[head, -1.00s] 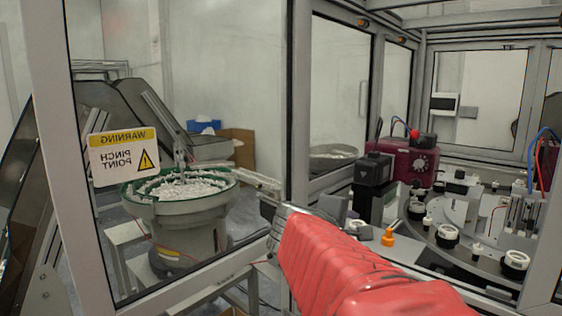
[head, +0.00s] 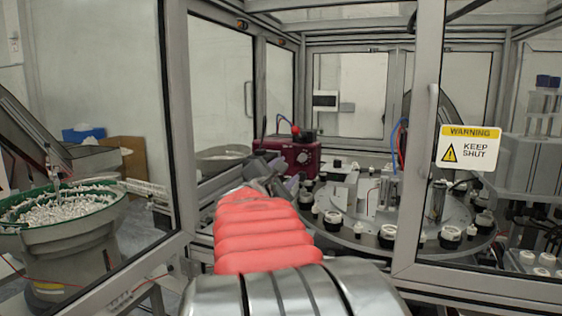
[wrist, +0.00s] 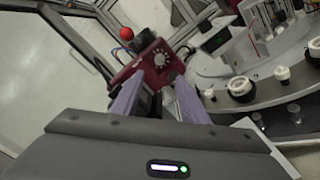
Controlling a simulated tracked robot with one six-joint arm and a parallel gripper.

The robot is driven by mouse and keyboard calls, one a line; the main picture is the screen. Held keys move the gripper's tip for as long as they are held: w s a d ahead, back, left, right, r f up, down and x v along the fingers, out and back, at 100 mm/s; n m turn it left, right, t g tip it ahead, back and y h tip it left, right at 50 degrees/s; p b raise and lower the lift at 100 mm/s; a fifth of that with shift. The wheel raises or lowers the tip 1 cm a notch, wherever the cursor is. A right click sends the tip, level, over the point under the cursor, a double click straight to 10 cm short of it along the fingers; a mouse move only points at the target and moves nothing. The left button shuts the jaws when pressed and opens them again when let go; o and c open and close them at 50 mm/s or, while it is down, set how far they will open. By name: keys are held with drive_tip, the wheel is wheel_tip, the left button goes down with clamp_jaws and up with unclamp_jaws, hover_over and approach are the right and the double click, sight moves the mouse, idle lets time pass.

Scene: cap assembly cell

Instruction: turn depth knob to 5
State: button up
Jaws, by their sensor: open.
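The depth knob appears to be the pale dial (wrist: 159,60) on the front of a maroon box (wrist: 138,67). It is ringed by light marks, too small to read. In the head view the maroon box (head: 272,148) stands inside the cell, with the dial (head: 303,158) on its front. My gripper (wrist: 158,80) is open and empty. Its two purple-grey fingers point toward the box, and the dial shows between and beyond their tips, apart from them. In the head view my gripper (head: 280,184) is partly hidden by my red-sleeved arm.
A round table (head: 345,233) with several white-and-black caps lies right of my arm. The cell frame post (head: 425,140) and a "KEEP SHUT" sign (head: 468,147) stand further right. A red ball (wrist: 126,33) tops the box.

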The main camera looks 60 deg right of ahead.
sight(302, 159)
drive_tip(key=shift+w+d, duration=0.35)
drive_tip(key=shift+d, duration=1.9)
drive_tip(key=shift+w+d, duration=0.4)
drive_tip(key=shift+d, duration=1.9)
drive_tip(key=shift+w+d, duration=0.35)
drive_tip(key=shift+d, duration=1.9)
drive_tip(key=shift+f, duration=0.1)
clamp_jaws()
drive_tip(key=shift+n, duration=0.3)
drive_tip(key=shift+n, duration=2.6)
